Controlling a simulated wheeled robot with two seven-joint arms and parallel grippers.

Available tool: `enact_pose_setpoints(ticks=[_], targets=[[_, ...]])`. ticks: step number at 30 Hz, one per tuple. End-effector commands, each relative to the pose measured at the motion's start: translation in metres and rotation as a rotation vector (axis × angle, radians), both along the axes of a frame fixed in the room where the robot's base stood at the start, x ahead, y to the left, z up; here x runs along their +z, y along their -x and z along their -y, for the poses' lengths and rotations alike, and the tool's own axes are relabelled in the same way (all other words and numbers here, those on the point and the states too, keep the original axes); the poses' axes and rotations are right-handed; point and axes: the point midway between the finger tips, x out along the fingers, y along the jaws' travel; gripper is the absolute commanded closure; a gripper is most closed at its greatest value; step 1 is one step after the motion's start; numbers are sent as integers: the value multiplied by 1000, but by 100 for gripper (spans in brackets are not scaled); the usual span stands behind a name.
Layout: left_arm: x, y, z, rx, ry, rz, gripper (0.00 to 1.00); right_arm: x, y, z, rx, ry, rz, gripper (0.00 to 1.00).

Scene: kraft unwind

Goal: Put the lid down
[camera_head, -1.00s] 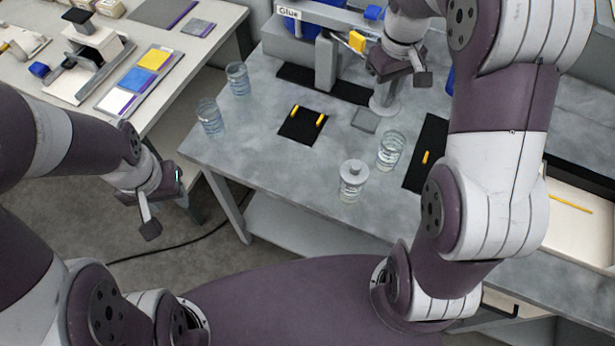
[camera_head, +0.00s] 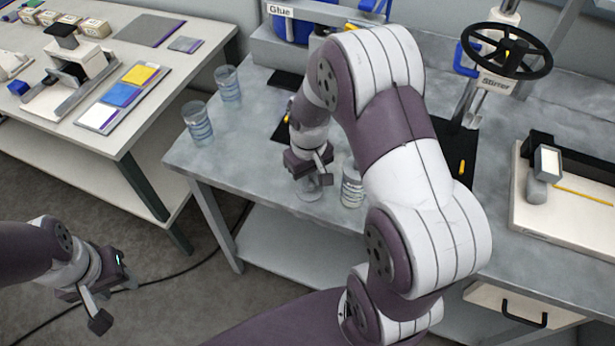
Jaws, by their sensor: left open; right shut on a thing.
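My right gripper (camera_head: 316,168) is over the grey table, shut on the lid (camera_head: 310,191), a pale round disc. The lid is low over the tabletop or touching it; I cannot tell which. It is just left of a clear jar (camera_head: 352,188), partly hidden behind my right arm. I see no lid on this jar. My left gripper (camera_head: 108,301) is open and empty, out over the floor left of the grey table.
A black pad (camera_head: 282,130) is partly hidden behind my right arm. A stirrer with a black handwheel (camera_head: 505,52) and a pale tray (camera_head: 570,215) are at the right. The table's front left is clear.

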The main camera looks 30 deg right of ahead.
Motion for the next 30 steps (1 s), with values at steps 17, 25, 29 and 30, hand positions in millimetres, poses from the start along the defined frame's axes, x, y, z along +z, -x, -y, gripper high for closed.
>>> enact_pose_setpoints(ticks=[17, 25, 29, 30], targets=[[-2, 0, 0, 0, 0, 0, 57, -4, -1, 0, 0, 1, 2, 52], [0, 0, 0, 0, 0, 0, 57, 12, -2, 0, 0, 1, 6, 52], [-1, 0, 0, 0, 0, 0, 57, 46, -3, 0, 0, 1, 9, 52], [-1, 0, 0, 0, 0, 0, 57, 57, -2, 0, 0, 1, 8, 52]])
